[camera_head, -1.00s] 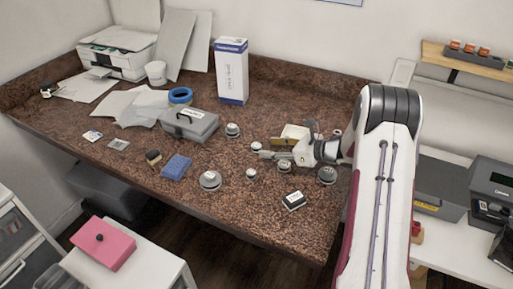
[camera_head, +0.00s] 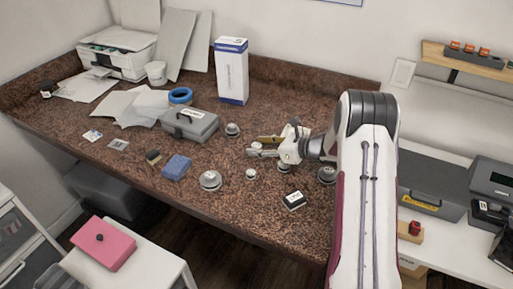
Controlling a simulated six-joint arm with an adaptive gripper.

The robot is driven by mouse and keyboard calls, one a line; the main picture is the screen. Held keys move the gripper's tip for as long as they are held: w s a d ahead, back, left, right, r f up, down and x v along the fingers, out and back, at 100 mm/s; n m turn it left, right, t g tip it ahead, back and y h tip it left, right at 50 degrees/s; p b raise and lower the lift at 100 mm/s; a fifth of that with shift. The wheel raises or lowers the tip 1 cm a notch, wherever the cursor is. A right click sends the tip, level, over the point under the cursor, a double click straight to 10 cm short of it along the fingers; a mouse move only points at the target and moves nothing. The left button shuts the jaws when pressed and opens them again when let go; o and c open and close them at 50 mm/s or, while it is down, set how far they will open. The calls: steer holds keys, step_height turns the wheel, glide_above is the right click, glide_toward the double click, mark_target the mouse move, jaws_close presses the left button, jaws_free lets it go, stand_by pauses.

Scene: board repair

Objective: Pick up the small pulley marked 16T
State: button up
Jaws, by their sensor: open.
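Several grey-white round pulleys lie on the brown speckled worktop (camera_head: 225,215). Their markings are too small to read, so I cannot tell which is 16T. A small one (camera_head: 251,174) is in front of my gripper (camera_head: 256,147), and a larger one (camera_head: 210,181) is to its left. Another (camera_head: 232,130) stands behind and left. One (camera_head: 284,168) is partly under my gripper, and one (camera_head: 327,175) is beside my arm. My gripper is open, fingers pointing left, low over the worktop. A small pale piece appears near the fingertips, partly hidden; I cannot tell whether it touches them.
A grey toolbox (camera_head: 190,125) stands left of the gripper, with a blue tape roll (camera_head: 180,96) behind it. A tall white box (camera_head: 231,72) stands at the back. A blue block (camera_head: 176,167) and a black labelled block (camera_head: 293,200) lie near the front.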

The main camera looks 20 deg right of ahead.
mark_target(260, 147)
steer(key=c, duration=1.1)
steer(key=shift+r, duration=0.15)
steer(key=shift+r, duration=4.85)
